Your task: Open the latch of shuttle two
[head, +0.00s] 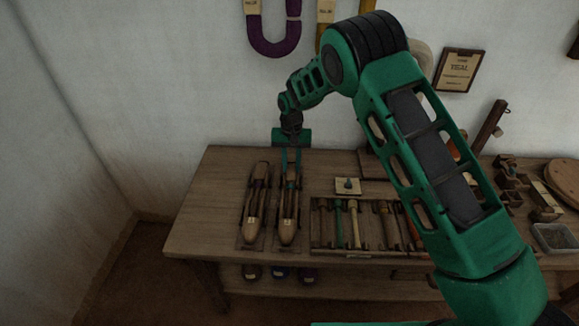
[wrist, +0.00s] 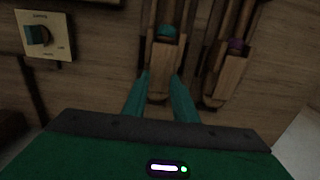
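Two wooden shuttles lie side by side on the bench: a left one (head: 256,207) and a right one (head: 289,210) in the head view. No number is readable on either. In the wrist view the nearer shuttle (wrist: 158,62) shows a teal part (wrist: 166,32), and the other shuttle (wrist: 229,74) shows a purple part (wrist: 236,45). My gripper (head: 291,156) is over the far end of the right shuttle, pointing down. Its teal fingers (wrist: 160,78) are spread on either side of the wooden end. Contact cannot be told. The latch is not clearly distinguishable.
A square plate with a small teal knob (wrist: 39,35) sits beside the shuttles; it also shows in the head view (head: 348,186). A rack of coloured rods (head: 345,228) lies to the right. The wall is behind, and the bench left of the shuttles is bare.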

